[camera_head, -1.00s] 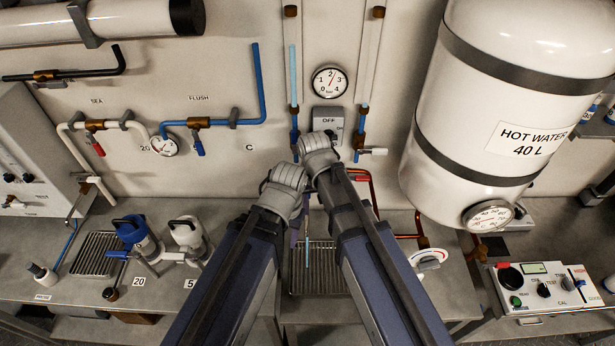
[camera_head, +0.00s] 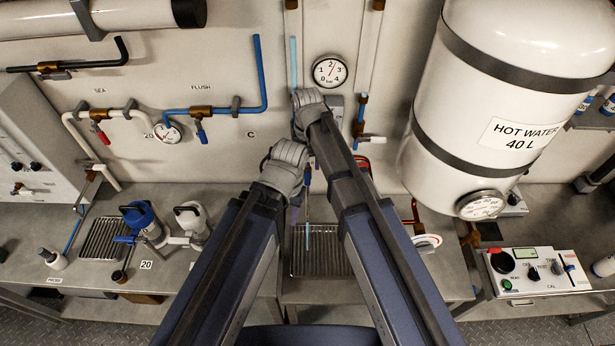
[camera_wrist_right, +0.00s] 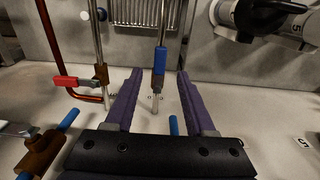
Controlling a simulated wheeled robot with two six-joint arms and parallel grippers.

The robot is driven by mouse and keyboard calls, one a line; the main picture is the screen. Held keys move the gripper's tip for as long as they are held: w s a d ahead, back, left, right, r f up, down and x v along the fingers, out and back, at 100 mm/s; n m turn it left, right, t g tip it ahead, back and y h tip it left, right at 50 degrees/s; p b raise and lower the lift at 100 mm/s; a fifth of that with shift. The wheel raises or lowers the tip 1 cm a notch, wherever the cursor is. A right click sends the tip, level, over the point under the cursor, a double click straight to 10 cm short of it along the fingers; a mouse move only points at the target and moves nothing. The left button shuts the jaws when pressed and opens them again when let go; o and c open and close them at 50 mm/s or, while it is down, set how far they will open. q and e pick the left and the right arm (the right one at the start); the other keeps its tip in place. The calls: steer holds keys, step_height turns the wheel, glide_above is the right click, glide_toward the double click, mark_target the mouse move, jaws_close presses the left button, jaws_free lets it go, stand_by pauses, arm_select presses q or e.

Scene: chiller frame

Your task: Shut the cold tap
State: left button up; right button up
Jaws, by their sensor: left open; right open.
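In the right wrist view a blue lever (camera_wrist_right: 160,62), which looks like the cold tap's handle, lies between the two purple fingers of my right gripper (camera_wrist_right: 159,73). The fingers are open, one on each side of the lever, with a visible gap to it. In the head view my right gripper (camera_head: 308,105) is at the wall below the round gauge and hides the tap body. My left gripper (camera_head: 287,166) is just below and left of it, open, its fingers mostly hidden. A thin pale blue streak like water (camera_head: 308,238) hangs above the drain grid (camera_head: 322,262).
A red lever (camera_wrist_right: 73,82) on a brass valve stands left of my right gripper in its wrist view. A white-handled valve (camera_head: 371,138) is close to its right in the head view. The hot water tank (camera_head: 470,110) bulges out at right. Jugs (camera_head: 145,225) stand at left.

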mark_target(307, 178)
step_height(307, 178, down, 6)
steer(key=b, duration=0.4)
steer(key=shift+r+b, duration=0.2)
steer(key=shift+b, duration=0.2)
jaws_close()
stand_by(0.9)
